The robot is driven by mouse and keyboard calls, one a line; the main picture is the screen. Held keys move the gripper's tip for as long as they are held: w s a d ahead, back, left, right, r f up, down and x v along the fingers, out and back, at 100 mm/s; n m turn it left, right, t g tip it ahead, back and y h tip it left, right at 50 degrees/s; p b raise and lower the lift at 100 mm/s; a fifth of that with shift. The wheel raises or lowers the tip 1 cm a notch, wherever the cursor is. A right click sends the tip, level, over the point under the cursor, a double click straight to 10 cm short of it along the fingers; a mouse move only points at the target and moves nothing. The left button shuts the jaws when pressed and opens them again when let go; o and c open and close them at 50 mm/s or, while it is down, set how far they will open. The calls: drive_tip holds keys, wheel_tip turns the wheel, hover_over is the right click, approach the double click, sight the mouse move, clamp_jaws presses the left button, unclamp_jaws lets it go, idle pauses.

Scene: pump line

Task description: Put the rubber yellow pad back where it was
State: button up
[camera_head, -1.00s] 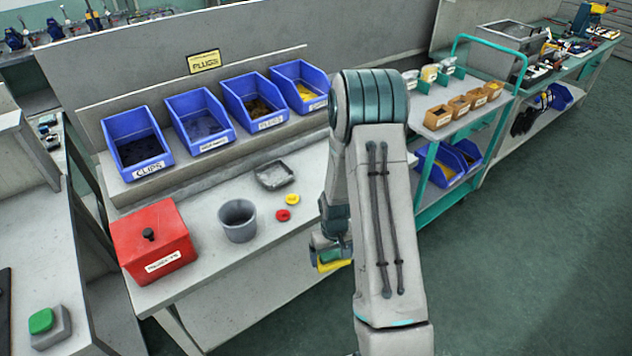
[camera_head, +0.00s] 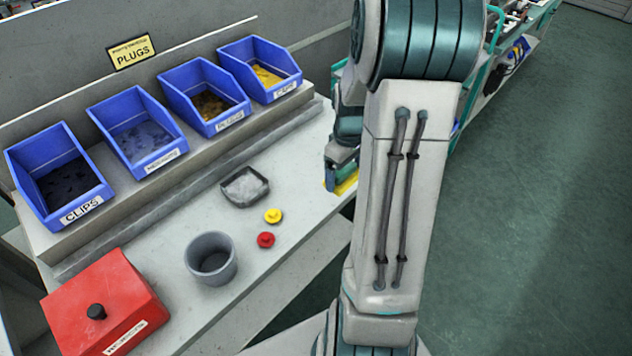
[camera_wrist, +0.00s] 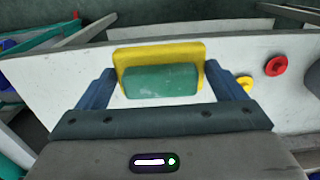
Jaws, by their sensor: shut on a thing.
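My gripper (camera_wrist: 159,74) is shut on the yellow pad (camera_wrist: 160,48), a yellow slab with a green block on the side facing the wrist camera. One finger is at each side of it. In the head view the yellow pad (camera_head: 347,184) shows low under my gripper (camera_head: 342,172), over or beside the right part of the light grey bench (camera_head: 310,212). My arm hides part of this area. I cannot tell whether the pad touches the bench.
A yellow disc (camera_head: 273,216) and a red disc (camera_head: 266,240) lie on the bench near a shallow dark tray (camera_head: 245,187) and a grey cup (camera_head: 211,258). A red box (camera_head: 105,305) is at lower left.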

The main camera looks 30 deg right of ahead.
drive_tip(key=w+a+f, duration=0.1)
drive_tip(key=w, duration=0.1)
drive_tip(key=w+a+f, duration=0.1)
drive_tip(key=a+f, duration=0.1)
drive_tip(key=w+a+f, duration=0.1)
drive_tip(key=w, duration=0.1)
drive_tip(key=shift+w+a+f+p, duration=0.2)
drive_tip(key=shift+w+p, duration=0.1)
drive_tip(key=shift+p, duration=0.1)
drive_tip(key=shift+f+p, duration=0.3)
drive_tip(key=shift+f, duration=1.7)
drive_tip(key=shift+f, duration=0.15)
drive_tip(key=o, duration=0.8)
drive_tip(key=shift+c, duration=0.2)
